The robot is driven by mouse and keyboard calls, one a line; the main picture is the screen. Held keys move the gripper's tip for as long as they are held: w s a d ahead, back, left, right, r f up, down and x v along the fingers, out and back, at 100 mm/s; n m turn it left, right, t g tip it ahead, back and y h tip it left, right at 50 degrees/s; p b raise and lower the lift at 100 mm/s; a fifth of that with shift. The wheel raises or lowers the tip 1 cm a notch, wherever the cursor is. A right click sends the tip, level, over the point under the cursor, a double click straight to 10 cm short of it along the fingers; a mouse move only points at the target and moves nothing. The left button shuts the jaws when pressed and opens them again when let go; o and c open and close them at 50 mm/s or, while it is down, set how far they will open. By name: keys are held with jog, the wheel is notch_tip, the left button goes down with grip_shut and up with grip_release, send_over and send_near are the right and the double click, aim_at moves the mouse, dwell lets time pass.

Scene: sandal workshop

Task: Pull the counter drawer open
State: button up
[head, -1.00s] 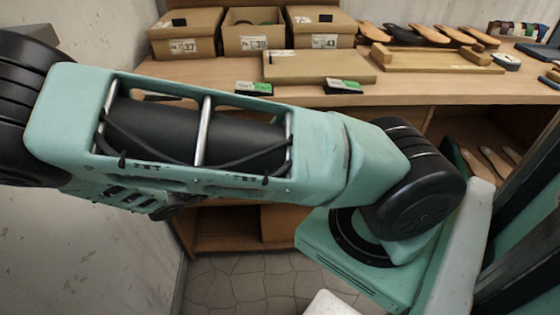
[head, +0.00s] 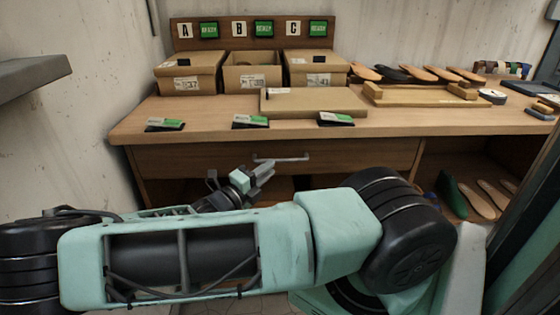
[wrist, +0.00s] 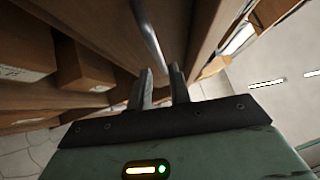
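The counter drawer (head: 350,158) is a wide wooden front under the counter top, and it looks shut. Its thin metal bar handle (head: 282,158) runs level across the front. My gripper (head: 266,171) is close in front of the drawer, near the left end of the handle and slightly below it in the picture. In the wrist view my gripper (wrist: 161,70) has its two dark fingers apart with nothing held. The handle (wrist: 148,35) reaches down toward the gap between the fingertips; whether it touches or lies between them I cannot tell.
On the counter (head: 220,110) stand several cardboard boxes (head: 188,75), a flat box (head: 314,102), sandal soles and small green-labelled cards. An open shelf bay with shoes (head: 455,197) is at the lower right. A grey ledge (head: 30,75) juts in at the left.

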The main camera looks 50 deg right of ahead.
aim_at(280, 161)
jog(key=d, duration=0.6)
jog(key=shift+s+r, duration=0.25)
jog(key=shift+r, duration=0.15)
jog(key=shift+a, duration=0.1)
grip_shut()
